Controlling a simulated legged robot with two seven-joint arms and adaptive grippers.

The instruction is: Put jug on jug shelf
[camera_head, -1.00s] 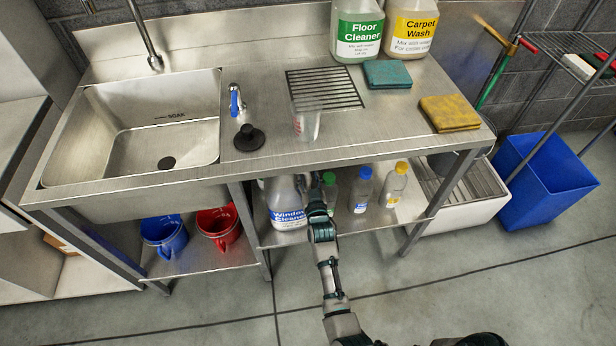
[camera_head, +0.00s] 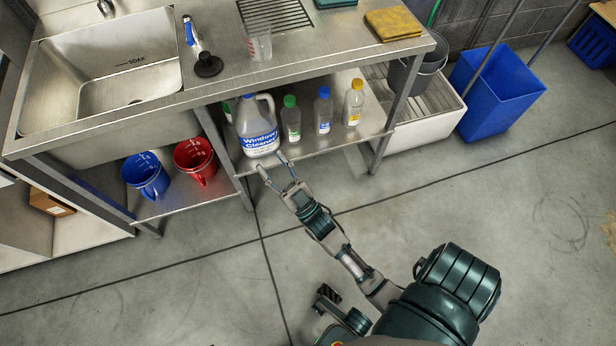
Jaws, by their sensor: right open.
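The white Window Cleaner jug (camera_head: 257,128) with a blue label stands upright on the lower shelf (camera_head: 300,146) under the steel counter, at the shelf's left end. My right gripper (camera_head: 272,162) is open and empty. Its two fingers are spread just in front of and below the jug, near the shelf's front edge, and appear apart from the jug.
Small bottles with green (camera_head: 291,120), blue (camera_head: 323,111) and yellow (camera_head: 354,103) caps stand right of the jug. A blue bucket (camera_head: 147,177) and a red bucket (camera_head: 195,160) sit on the left lower shelf. A blue bin (camera_head: 497,95) stands right. The floor in front is clear.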

